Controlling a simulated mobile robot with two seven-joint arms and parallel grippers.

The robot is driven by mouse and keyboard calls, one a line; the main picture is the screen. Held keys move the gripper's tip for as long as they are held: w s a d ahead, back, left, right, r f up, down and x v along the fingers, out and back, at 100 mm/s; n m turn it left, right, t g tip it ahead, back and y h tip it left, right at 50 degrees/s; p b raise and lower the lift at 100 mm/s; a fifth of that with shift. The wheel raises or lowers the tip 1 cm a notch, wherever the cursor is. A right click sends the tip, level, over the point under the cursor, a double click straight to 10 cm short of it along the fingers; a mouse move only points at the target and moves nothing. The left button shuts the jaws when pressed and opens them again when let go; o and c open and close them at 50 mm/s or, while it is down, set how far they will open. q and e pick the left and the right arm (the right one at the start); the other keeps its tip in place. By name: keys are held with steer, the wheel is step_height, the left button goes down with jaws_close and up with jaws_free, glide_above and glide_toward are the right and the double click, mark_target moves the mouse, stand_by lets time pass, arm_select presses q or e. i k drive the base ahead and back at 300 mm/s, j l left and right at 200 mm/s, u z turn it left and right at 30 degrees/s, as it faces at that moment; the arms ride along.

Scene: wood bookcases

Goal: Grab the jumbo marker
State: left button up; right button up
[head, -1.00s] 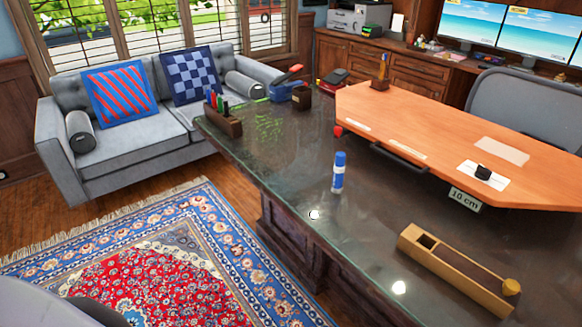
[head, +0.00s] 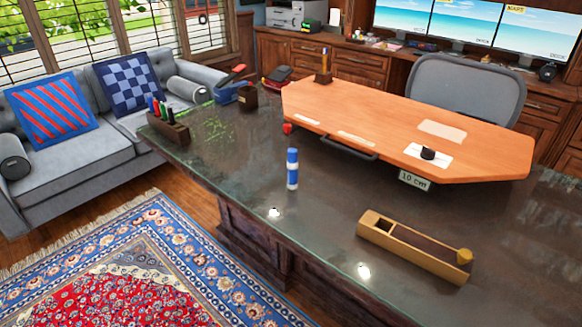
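A blue and white capped cylinder (head: 292,169), which looks like the jumbo marker, stands upright on the dark glossy desk (head: 330,215), near its front edge. Several smaller coloured markers (head: 160,106) stand in a dark wooden holder (head: 170,128) at the desk's left end. Neither of my grippers is in view.
An orange wooden board (head: 390,125) with a "10 cm" label (head: 414,181) covers the desk's back part. A long wooden box (head: 415,246) lies at the front right. A sofa (head: 75,160) and rug (head: 130,265) are at left. A grey chair (head: 465,90) stands behind the desk.

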mark_target(292, 169)
steer(key=i+j, duration=0.2)
steer(key=j, duration=0.15)
steer(key=i+j, duration=0.2)
steer(key=j, duration=0.2)
steer(key=i+j, duration=0.25)
steer(key=j+z, duration=0.1)
steer(key=z, duration=0.25)
steer(key=j+z, duration=0.1)
steer(key=z, duration=0.3)
steer(key=j+z, duration=0.1)
steer(key=z, duration=0.25)
